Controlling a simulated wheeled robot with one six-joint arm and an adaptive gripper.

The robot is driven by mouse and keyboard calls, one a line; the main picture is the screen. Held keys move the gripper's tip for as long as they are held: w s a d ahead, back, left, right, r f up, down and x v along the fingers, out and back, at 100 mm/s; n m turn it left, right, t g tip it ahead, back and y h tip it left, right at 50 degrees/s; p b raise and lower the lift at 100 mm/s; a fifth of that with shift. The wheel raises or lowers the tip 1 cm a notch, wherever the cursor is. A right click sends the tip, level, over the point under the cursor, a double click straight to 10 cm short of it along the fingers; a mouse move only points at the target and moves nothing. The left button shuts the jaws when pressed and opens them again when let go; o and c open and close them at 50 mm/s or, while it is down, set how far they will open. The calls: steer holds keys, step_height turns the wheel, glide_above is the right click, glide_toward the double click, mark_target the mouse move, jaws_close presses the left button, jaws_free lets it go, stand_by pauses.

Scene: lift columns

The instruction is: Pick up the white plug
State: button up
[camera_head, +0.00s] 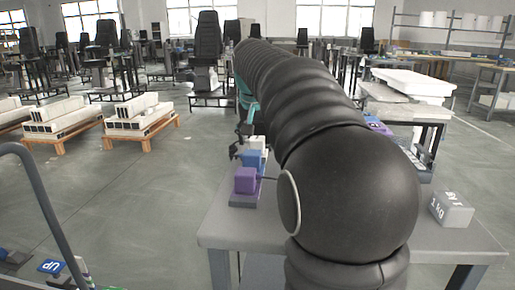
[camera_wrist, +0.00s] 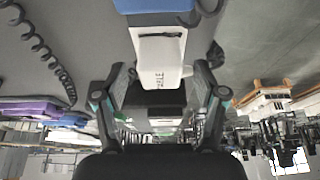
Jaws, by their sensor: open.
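The white plug (camera_wrist: 162,60) shows in the wrist view at the upper middle, with dark lettering on its face. My gripper (camera_wrist: 160,92) is open, with one finger on each side below the plug in the picture. Nothing is held, and the plug's near end is close to the gap between the fingers. In the head view the white plug (camera_head: 258,143) is at the far end of a short row, behind a blue block (camera_head: 253,158) and a purple block (camera_head: 245,181). My arm hides part of this area. The blue block also shows at the wrist view's top edge (camera_wrist: 155,5).
The row stands near the left edge of a grey table (camera_head: 225,226). A grey 1 kg weight (camera_head: 452,210) sits on the table's right side. A dark coiled cord (camera_wrist: 40,45) shows at the wrist view's left. The table's front left is clear.

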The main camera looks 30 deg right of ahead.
mark_target(259, 136)
steer(key=shift+w+d+f, duration=0.1)
steer(key=shift+f, duration=0.2)
steer(key=shift+c, duration=0.3)
steer(key=c, duration=1.1)
steer(key=shift+r, duration=0.1)
steer(key=shift+r, duration=0.5)
steer(key=r, duration=0.2)
steer(key=r+p, duration=0.1)
steer(key=shift+w+d+r, duration=0.25)
steer(key=shift+d+r, duration=0.15)
steer(key=w+d+r, duration=0.1)
steer(key=d, duration=0.1)
steer(key=w+d+r, duration=0.2)
steer(key=d, duration=0.1)
steer(key=w+d+r, duration=0.1)
steer(key=d+r, duration=0.1)
steer(key=shift+w+d, duration=0.3)
steer(key=shift+d, duration=0.05)
steer(key=shift+w+d+r, duration=0.4)
steer(key=shift+d+r, duration=0.1)
steer(key=shift+d, duration=0.2)
